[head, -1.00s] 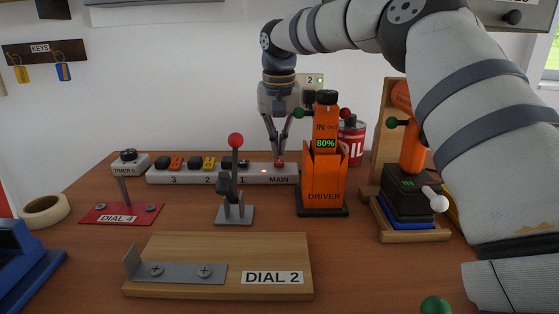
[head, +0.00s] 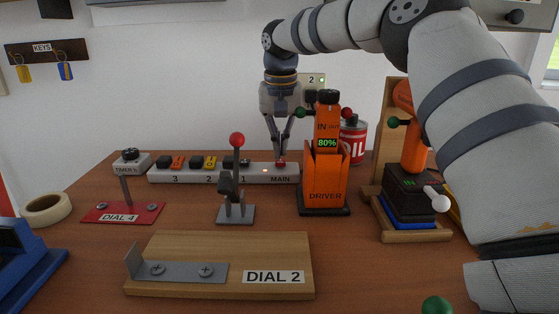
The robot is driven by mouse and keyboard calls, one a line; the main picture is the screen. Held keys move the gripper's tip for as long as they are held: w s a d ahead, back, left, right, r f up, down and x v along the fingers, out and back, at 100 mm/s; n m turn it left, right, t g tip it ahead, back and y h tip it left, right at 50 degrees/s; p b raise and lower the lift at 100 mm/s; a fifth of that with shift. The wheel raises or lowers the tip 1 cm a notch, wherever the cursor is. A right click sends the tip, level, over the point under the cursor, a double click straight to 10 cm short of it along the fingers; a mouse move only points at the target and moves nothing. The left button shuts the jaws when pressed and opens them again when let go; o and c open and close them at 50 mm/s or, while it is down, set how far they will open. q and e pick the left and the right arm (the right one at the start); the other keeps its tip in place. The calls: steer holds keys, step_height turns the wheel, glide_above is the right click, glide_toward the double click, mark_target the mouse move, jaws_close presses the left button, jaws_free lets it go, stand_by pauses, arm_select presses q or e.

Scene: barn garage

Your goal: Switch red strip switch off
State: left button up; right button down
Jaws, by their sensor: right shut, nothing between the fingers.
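A white power strip (head: 222,173) lies across the back of the workbench, with sockets marked 3, 2 and 1 and a MAIN end. The red switch (head: 280,164) sits at the MAIN end, with a small lit lamp (head: 265,170) to its left. My right gripper (head: 280,153) is shut and empty, pointing down with its fingertips right above or on the red switch. I cannot tell whether they touch it. The fingertips partly hide the switch. My left gripper is not in view.
An orange driver (head: 324,176) in its holder stands just right of the switch. A red-knobbed lever (head: 236,180) stands in front of the strip. A wooden DIAL 2 board (head: 220,250) lies nearer. A red oil can (head: 352,142) stands behind the driver.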

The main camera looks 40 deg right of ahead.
mark_target(280, 163)
steer(key=shift+f, duration=1.15)
stand_by(0.7)
steer(key=shift+r, duration=3.55)
